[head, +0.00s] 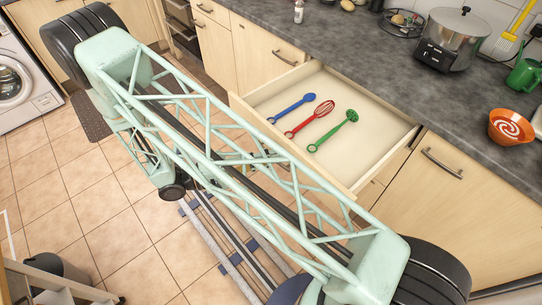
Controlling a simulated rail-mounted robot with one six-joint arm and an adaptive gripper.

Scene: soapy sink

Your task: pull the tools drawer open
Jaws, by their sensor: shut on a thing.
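The tools drawer (367,115) stands pulled well out from under the grey worktop. Its pale inside is in plain view. A blue spoon (292,108), a red whisk (311,118) and a green slotted spoon (333,131) lie in it, side by side and apart. My pale green lattice arm crosses in front of the drawer and covers much of its front, so its handle is hidden. My gripper is hidden behind the arm, and its hold on the drawer cannot be seen.
On the worktop (350,48) stand a steel cooker (452,40), an orange bowl (510,126) and a green watering can (523,75). A closed cupboard (455,200) is right of the drawer. A washing machine (20,75) stands far left. The tiled floor (70,195) on the left is mostly clear.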

